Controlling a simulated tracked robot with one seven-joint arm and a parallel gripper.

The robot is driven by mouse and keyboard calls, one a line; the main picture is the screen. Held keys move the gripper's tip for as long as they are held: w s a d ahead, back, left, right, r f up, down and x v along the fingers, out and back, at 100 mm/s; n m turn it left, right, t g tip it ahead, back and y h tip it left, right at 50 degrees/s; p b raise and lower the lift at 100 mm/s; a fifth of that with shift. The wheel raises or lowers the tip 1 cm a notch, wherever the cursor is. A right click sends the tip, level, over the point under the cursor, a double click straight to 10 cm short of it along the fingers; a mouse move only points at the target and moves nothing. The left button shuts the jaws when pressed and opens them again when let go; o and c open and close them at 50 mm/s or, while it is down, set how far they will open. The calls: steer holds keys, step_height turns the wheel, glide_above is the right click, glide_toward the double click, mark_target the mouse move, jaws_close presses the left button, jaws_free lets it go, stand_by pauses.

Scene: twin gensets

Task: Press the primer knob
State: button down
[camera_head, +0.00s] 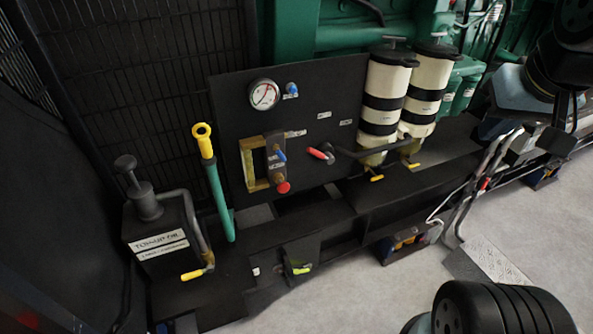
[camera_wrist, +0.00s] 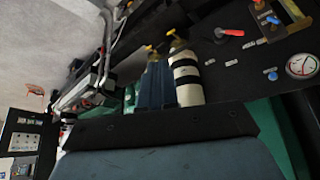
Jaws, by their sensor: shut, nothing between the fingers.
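Two cream filter canisters with black bands stand side by side on the right of the black panel in the head view: the left one (camera_head: 384,103) and the right one (camera_head: 424,92). No label reading "primer" is legible. In the wrist view one canister (camera_wrist: 187,77) appears upside down beside my gripper (camera_wrist: 157,66). My gripper's blue fingers are together and empty, covering most of the other canister. I cannot judge their distance from it.
The black panel (camera_head: 330,85) carries a gauge (camera_head: 264,94), a red knob (camera_head: 283,187) and a red-handled lever (camera_head: 318,154). An oil tank (camera_head: 162,232) with a black plunger stands at left, beside a yellow-topped green handle (camera_head: 218,190). Grey floor (camera_head: 375,295) is open in front.

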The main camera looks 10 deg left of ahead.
steer(key=shift+w+d, duration=0.1)
steer(key=shift+w, duration=0.05)
steer(key=w+a+f+n+t, duration=0.1)
steer(key=w+a+f+n, duration=0.3)
steer(key=w+f+n, duration=0.45)
steer(key=w+a+f+n+t, duration=0.1)
steer(key=w+a+f+n, duration=0.35)
steer(key=w, duration=0.65)
steer(key=s+a+f+n+g+y, duration=0.2)
steer(key=a+f+n, duration=0.3)
steer(key=a+f, duration=0.3)
steer(key=s+a+f+n+g+y, duration=0.2)
steer(key=a+f+n+y, duration=0.3)
steer(key=a+f, duration=0.4)
steer(key=shift+s+a+f+n+g, duration=0.3)
steer(key=shift+n+g, duration=0.3)
steer(key=shift+g, duration=0.3)
